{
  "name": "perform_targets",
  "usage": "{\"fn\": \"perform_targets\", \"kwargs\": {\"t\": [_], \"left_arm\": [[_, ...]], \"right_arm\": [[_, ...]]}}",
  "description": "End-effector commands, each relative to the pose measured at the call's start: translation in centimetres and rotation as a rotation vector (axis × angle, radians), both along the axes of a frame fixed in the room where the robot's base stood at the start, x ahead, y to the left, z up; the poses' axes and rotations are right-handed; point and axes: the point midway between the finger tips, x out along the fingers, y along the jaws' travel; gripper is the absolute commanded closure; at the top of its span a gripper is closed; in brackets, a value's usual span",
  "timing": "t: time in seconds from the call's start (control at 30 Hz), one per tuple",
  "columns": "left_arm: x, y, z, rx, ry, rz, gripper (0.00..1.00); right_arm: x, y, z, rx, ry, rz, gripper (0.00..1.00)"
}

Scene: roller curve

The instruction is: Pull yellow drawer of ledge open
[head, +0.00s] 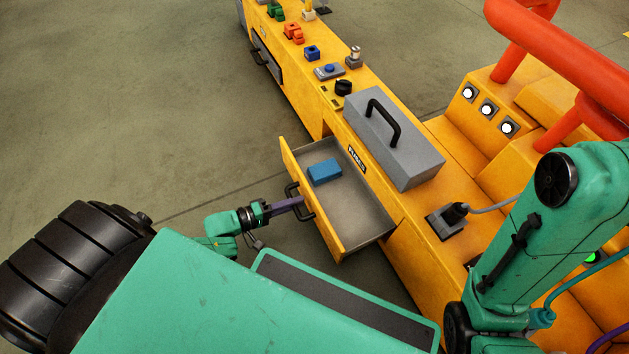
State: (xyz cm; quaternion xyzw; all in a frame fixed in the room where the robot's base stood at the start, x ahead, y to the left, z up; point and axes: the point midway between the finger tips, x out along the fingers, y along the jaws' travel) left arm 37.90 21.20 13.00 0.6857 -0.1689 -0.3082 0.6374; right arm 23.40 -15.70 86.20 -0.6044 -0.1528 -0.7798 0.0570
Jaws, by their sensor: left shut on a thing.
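The yellow drawer (318,212) of the yellow ledge (386,232) stands well out from the ledge's side. Its grey inside shows, with a blue block (324,172) lying in it. The drawer has a black handle (306,207) on its front. My left gripper (297,203) is at this handle and shut on it. My right arm comes in at the right; its gripper is not in view.
A grey box with a black handle (395,140) stands on the ledge above the drawer. Farther along are a black knob (343,88), a blue button (329,70) and small coloured blocks. Orange rails (575,65) rise at the right. Floor at left is clear.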

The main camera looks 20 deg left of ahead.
Motion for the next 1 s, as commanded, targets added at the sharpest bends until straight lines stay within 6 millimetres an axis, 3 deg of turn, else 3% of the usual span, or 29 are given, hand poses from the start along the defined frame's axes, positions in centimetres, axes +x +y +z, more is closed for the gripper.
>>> {"fn": "perform_targets", "kwargs": {"t": [0.37,0.4,0.47,1.0], "left_arm": [[-0.73,0.67,-0.08,0.002,0.001,0.001,1.0],[-0.72,0.66,-0.07,0.002,0.001,0.001,0.73],[-0.71,0.65,-0.06,0.002,0.0,0.001,0.51],[-1.11,0.92,0.17,0.001,0.002,0.0,0.51]], "right_arm": [[0.12,0.06,-0.12,-0.001,0.004,0.001,0.5],[0.11,0.07,-0.11,-0.001,0.004,0.001,0.5],[0.11,0.07,-0.11,-0.001,0.004,0.001,0.5],[0.04,0.05,0.21,0.0,0.001,0.002,0.5]]}}
